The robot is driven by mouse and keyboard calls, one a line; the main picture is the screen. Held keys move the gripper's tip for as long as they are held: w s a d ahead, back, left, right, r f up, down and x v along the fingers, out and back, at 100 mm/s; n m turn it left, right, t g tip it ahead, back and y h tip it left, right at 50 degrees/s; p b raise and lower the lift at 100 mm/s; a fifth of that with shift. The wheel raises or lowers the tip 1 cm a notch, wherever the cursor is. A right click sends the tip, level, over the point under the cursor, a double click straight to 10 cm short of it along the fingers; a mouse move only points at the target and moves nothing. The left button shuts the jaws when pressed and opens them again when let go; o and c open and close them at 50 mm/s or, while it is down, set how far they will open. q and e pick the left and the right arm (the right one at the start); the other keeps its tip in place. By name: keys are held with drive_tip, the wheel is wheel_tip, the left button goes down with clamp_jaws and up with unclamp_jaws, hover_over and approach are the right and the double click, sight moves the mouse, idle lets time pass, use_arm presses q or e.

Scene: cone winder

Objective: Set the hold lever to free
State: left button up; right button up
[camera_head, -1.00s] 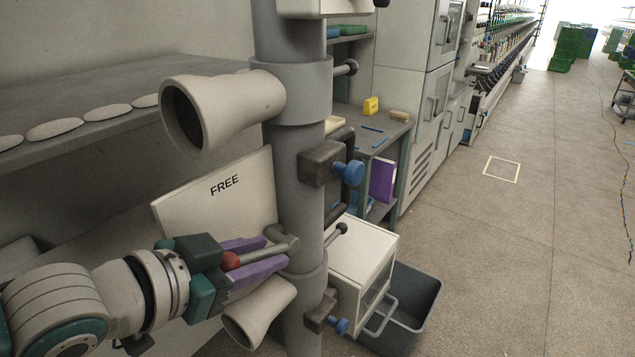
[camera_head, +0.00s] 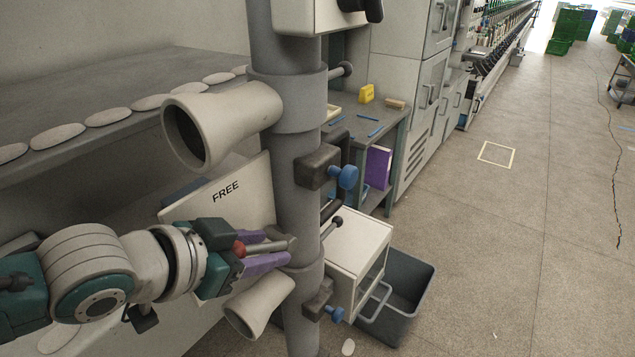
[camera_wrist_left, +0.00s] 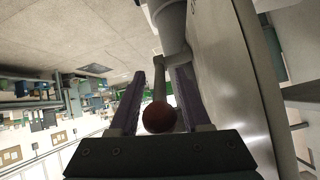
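The hold lever (camera_head: 270,246) is a grey rod with a red ball knob (camera_head: 239,249), reaching left from the upright grey column. A pale plate marked FREE (camera_head: 225,192) stands behind and above it; other markings are not seen. My left gripper (camera_head: 285,247) has its purple fingers on either side of the rod, with the knob near the palm. In the left wrist view, the knob (camera_wrist_left: 158,117) and rod (camera_wrist_left: 160,82) lie between the fingers (camera_wrist_left: 160,74), which stand apart with gaps beside the rod. My right gripper is not seen.
A cream funnel (camera_head: 215,120) sticks out above the lever and another (camera_head: 258,305) below it. The column (camera_head: 297,190) carries blue knobs (camera_head: 345,177) on its right. A white box (camera_head: 355,250) and a grey bin (camera_head: 405,300) stand right.

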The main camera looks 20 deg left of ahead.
use_arm(q)
drive_tip(key=shift+s, duration=0.1)
drive_tip(key=p+v, duration=0.1)
drive_tip(key=v, duration=0.8)
drive_tip(key=shift+s+a+r, duration=0.2)
drive_tip(key=shift+s+r, duration=0.05)
